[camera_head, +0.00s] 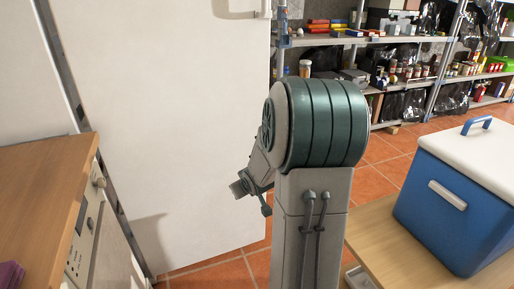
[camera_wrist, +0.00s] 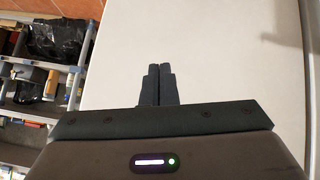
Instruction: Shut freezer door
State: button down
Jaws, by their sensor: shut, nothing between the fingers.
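The freezer door (camera_head: 185,120) is a large, plain white panel standing upright behind my arm in the head view. A dark grey strip runs down its left side, and its right edge stands out in front of the shelves. It appears to stand open, though its full outline is cut off. The door surface (camera_wrist: 225,70) also fills the middle and right of the wrist view. My gripper (camera_wrist: 158,68) is shut and empty, its dark fingers together and pointing towards the door. I cannot tell whether the fingertips touch it. In the head view the fingers cannot be made out.
A wooden-topped cabinet (camera_head: 40,175) stands close at the left. A blue cooler box (camera_head: 450,210) with a white lid sits on a low wooden table (camera_head: 385,250) at the right. Loaded metal shelves (camera_head: 400,40) line the back. Some tiled floor (camera_head: 375,180) is clear between.

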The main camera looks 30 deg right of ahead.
jog(key=d+m+t+h+b, duration=0.15)
jog(key=d+t, duration=0.75)
jog(key=d, duration=0.9)
jog(key=a+b+x, duration=0.1)
jog(key=b+x, duration=0.1)
jog(key=x, duration=1.1)
jog(key=shift+w+f+m+b, duration=0.35)
jog(key=shift+w+m, duration=0.1)
jog(key=shift+d+y, duration=0.1)
jog(key=shift+y, duration=0.15)
